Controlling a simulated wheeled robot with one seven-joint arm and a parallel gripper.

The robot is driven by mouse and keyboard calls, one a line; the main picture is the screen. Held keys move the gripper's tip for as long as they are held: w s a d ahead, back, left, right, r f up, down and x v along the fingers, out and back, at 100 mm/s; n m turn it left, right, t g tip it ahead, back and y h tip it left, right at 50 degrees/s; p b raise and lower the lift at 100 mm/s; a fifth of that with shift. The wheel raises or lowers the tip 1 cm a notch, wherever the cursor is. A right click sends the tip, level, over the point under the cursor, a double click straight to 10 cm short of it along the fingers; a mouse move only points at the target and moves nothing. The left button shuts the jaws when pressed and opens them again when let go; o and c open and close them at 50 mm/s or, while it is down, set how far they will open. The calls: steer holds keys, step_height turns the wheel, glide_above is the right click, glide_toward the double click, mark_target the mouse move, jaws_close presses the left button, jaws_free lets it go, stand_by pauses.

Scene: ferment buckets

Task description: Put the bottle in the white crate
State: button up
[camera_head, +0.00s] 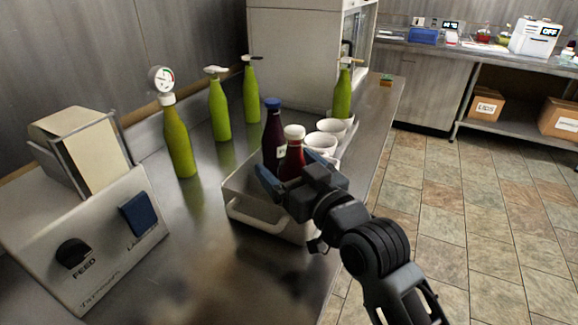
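The white crate (240,212) sits on the steel counter, with a handle opening in its near side. A dark purple bottle with a blue cap (272,128) and a red bottle with a white cap (292,157) stand upright in or just behind it; their bases are hidden. Green bottles stand on the counter: one with a gauge on top (178,145), two behind it (219,110) (251,92), and one at the far right (342,95). My gripper (294,178) is above the crate's right side, its blue-tipped fingers spread apart. It overlaps the red bottle's lower part; I cannot tell if they touch.
White cups (321,142) stand behind the bottles. A feed machine (95,235) fills the counter's near left, and a white cabinet (300,55) stands at the back. Bare counter (200,235) lies between machine and crate. Tiled floor (460,220) is open to the right.

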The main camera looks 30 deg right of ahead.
steer(key=shift+r, duration=0.15)
steer(key=s+b, duration=0.1)
steer(key=s, duration=1.1)
steer(key=shift+d, duration=0.4)
steer(key=s+f+g, duration=0.1)
steer(key=s+f, duration=0.3)
steer(key=s, duration=1)
steer(key=s+a+f+g+h, duration=0.1)
steer(key=s+f, duration=0.4)
steer(key=s, duration=1)
steer(key=shift+a+f+m+g, duration=0.2)
steer(key=shift+m+g, duration=0.2)
steer(key=shift+g, duration=0.2)
